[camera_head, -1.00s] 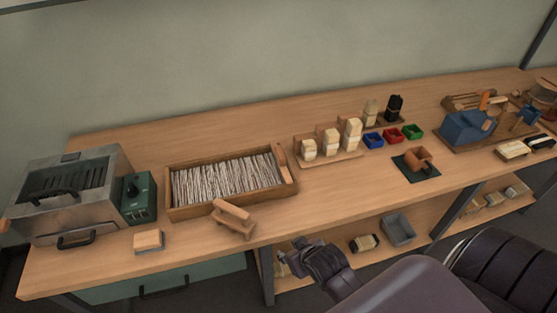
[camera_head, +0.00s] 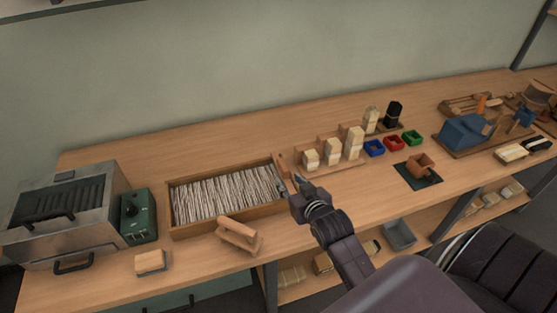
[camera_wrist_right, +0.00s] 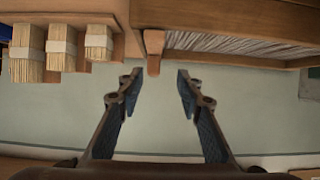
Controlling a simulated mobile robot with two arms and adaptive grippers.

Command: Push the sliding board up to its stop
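The wooden tray (camera_head: 200,229) full of pale bristles (camera_head: 225,192) lies on the bench. At its right end is the reddish-brown sliding board (camera_head: 282,165), partly hidden by my gripper in the head view. In the right wrist view an upright wooden tab (camera_wrist_right: 154,50) stands at the end of the tray (camera_wrist_right: 235,16). My right gripper (camera_head: 292,190) is at the tray's right end. In the wrist view its fingers (camera_wrist_right: 160,74) are apart and empty, with the tab just beyond the gap; contact cannot be told. My left gripper is not in view.
Tied bundles (camera_head: 332,151) stand on a wooden rack just right of the tray. A wooden handled tool (camera_head: 238,235) lies before the tray, and a small block (camera_head: 150,261) is further left. A metal heater (camera_head: 65,215) with a green box (camera_head: 138,214) stands at the left.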

